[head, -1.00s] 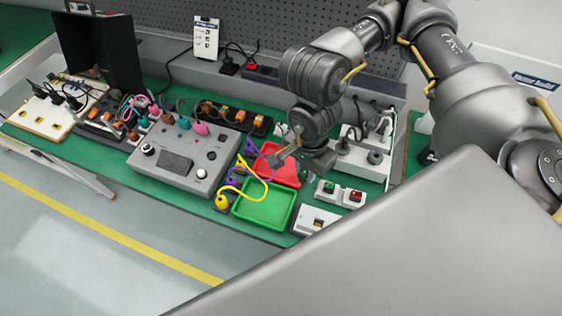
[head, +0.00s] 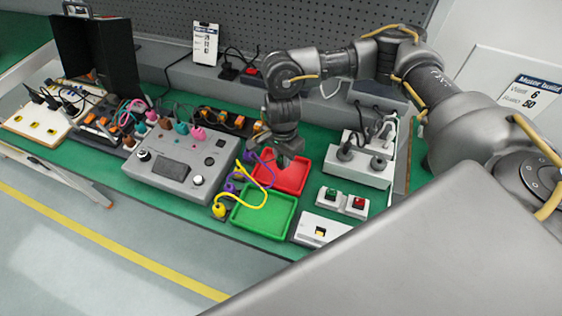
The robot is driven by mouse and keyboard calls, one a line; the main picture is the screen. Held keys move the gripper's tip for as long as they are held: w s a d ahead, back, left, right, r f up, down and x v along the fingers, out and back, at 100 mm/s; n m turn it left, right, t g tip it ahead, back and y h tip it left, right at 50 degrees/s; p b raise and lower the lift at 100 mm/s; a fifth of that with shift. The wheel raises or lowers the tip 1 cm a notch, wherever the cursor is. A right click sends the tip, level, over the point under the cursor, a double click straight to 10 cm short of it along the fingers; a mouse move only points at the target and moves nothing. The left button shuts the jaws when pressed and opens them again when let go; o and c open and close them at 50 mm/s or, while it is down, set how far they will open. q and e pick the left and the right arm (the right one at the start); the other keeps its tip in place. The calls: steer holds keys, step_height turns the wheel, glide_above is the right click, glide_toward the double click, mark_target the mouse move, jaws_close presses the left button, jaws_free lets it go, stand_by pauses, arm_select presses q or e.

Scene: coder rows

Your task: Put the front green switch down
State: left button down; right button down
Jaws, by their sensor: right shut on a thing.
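A green switch (head: 331,194) sits on a small white box right of the red tray, with a red switch (head: 357,203) in the same kind of box beside it. My right gripper (head: 284,162) points down over the back part of the red tray (head: 290,180). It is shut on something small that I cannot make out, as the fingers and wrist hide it. A purple cable (head: 256,155) runs close to the fingers; whether it is held I cannot tell. My left gripper is not in view.
A green tray (head: 262,231) lies in front of the red one, with a yellow cable (head: 262,200) looping across it. A grey control box (head: 178,172) stands left. A white box (head: 317,230) is right of the green tray, white socket blocks (head: 372,170) behind.

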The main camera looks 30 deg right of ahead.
mark_target(281, 156)
steer(key=shift+w+f, duration=0.15)
steer(key=shift+f, duration=0.2)
steer(key=shift+w+f, duration=0.1)
steer(key=shift+f, duration=1.4)
steer(key=shift+f+b, duration=0.25)
steer(key=shift+b, duration=0.05)
steer(key=c, duration=1.2)
jaws_free()
steer(key=shift+c, duration=0.2)
steer(key=shift+r, duration=0.1)
steer(key=shift+r, duration=0.1)
steer(key=shift+r+p, duration=0.25)
steer(key=shift+p, duration=0.15)
step_height(281, 156, up, 12)
steer(key=shift+f+b, duration=0.2)
steer(key=shift+b, duration=0.1)
